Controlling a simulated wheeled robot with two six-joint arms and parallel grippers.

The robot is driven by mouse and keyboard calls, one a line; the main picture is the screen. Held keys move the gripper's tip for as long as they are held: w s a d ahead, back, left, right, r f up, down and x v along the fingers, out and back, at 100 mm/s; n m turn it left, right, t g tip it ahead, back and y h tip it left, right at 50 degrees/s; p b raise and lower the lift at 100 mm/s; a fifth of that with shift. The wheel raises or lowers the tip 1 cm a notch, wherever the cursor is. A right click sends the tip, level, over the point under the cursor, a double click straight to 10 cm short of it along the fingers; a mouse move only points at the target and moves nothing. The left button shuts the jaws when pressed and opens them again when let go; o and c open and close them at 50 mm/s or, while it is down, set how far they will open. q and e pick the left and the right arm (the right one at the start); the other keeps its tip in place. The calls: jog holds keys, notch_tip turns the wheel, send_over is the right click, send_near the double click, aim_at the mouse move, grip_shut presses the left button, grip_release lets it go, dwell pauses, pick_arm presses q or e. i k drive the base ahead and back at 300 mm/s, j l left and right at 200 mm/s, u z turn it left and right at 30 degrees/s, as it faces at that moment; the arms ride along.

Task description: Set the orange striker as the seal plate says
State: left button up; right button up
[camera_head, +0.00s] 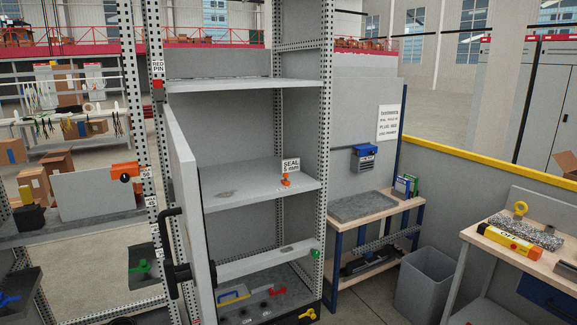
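An orange striker block (125,171) with a black knob sits beside the perforated post on the left, near small white labels (146,173) whose print is too small to read surely. The seal plate (291,165) stands on the middle cabinet shelf and appears to read "SEAL 5 mm". A small orange piece (286,181) sits just below the plate, at the shelf's front. The cabinet door (190,210) stands open, seen nearly edge-on, with a black handle (170,250) on its left side. Neither of my grippers can be made out in view.
A green knob (315,253) is on the right post. The cabinet floor holds a blue-handled tool (234,296) and red pieces. Right of the cabinet stand a wooden bench (385,211), a grey bin (425,285) and a table with a yellow tube (508,240). Open floor shows before the bench.

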aim_at(285, 182)
jog(key=i+l+u, duration=0.1)
jog(key=i+l, duration=1)
jog(key=i, duration=0.25)
jog(key=i+l+u, duration=0.15)
jog(key=i, duration=0.25)
jog(key=i+l, duration=0.15)
jog(key=i, duration=0.25)
jog(key=i+j+u, duration=0.15)
jog(key=i+j, duration=0.55)
